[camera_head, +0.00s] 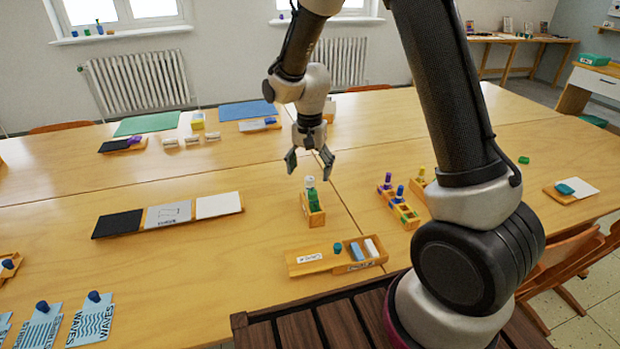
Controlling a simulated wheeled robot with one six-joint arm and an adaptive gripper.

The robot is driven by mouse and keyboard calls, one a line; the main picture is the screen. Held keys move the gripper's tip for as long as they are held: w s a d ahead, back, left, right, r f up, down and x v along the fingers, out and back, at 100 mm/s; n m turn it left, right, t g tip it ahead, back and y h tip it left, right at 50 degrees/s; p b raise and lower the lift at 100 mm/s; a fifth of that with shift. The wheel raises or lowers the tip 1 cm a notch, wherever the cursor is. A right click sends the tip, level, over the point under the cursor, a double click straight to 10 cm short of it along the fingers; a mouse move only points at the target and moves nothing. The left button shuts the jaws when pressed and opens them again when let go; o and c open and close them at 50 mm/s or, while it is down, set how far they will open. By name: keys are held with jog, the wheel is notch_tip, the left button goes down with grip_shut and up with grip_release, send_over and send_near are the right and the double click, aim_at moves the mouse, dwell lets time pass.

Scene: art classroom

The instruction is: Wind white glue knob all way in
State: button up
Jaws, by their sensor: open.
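My gripper (310,164) hangs open and empty, fingers pointing down, above a small wooden holder (315,216). In the holder stands an upright green glue stick (313,199) with a white piece (310,182) on top, which looks like the white glue knob. The fingertips are a little above this piece and seem apart from it. I cannot tell how far the knob is wound in. Another green piece shows lower in the holder, partly hidden by its wall.
In front lies a shallow wooden tray (305,269) with a teal cap (338,248), a blue block (357,251) and a white block (371,247). To the right stands a wooden rack (402,212) with coloured sticks. A board with black, grey and white panels (168,215) lies left.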

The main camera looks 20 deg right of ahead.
jog(key=shift+f, duration=1.2)
jog(key=c, duration=1.5)
jog(key=shift+c, duration=0.2)
jog(key=n, duration=1.1)
jog(key=shift+n, duration=0.3)
jog(key=o, duration=1.5)
jog(key=shift+o, duration=0.2)
